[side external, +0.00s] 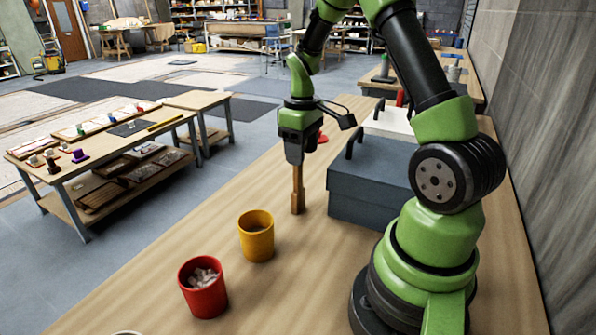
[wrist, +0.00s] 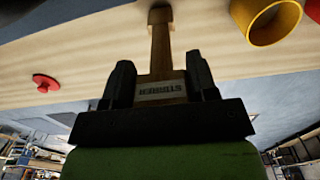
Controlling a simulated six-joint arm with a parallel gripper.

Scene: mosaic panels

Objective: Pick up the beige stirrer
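The beige stirrer (side external: 297,192) is a wooden, stick-like tool hanging upright below my gripper (side external: 294,155) in the side view. In the wrist view the stirrer (wrist: 160,50) lies between the two dark fingers of my gripper (wrist: 160,88), with a pale label reading "STIRRER" near the fingers. The fingers press close on both sides of its wide upper part. Its lower end is near the wooden table (side external: 215,215); I cannot tell whether it touches.
A yellow cup (side external: 257,238) and a red cup (side external: 203,290) with pale bits inside stand in front.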

